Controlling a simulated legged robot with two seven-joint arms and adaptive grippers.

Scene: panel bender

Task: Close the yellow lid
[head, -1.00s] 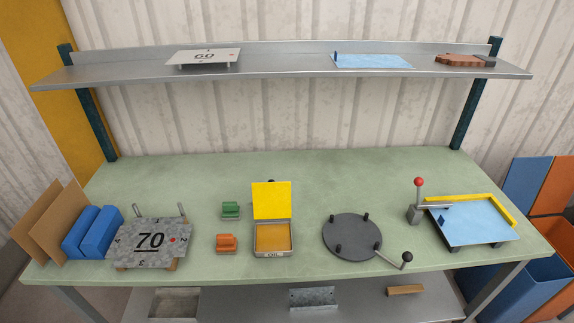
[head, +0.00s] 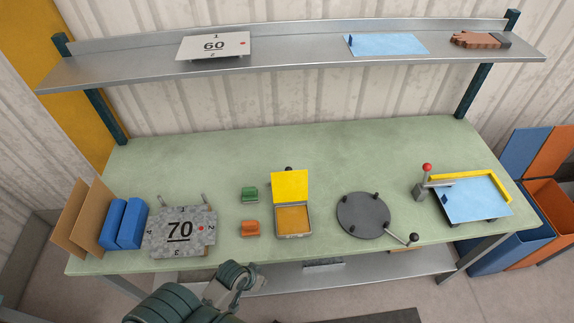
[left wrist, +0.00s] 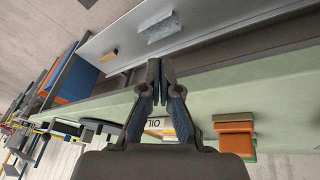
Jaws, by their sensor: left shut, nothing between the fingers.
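The yellow lid (head: 290,186) stands up, open, at the back of a small box (head: 294,235) with an orange-brown inside, in the middle of the green bench. My left gripper (head: 246,277) is at the bottom of the head view, in front of the bench's front edge and apart from the box. In the left wrist view its fingers (left wrist: 158,82) are together and empty. A white face marked OIL (left wrist: 156,124) shows there, partly hidden behind the gripper. My right gripper is not in view.
Green (head: 249,194) and orange (head: 250,228) blocks sit just left of the box. A dark round plate with a crank (head: 363,215) stands to its right. A grey plate marked 70 (head: 178,231) is further left. The bench behind the lid is clear.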

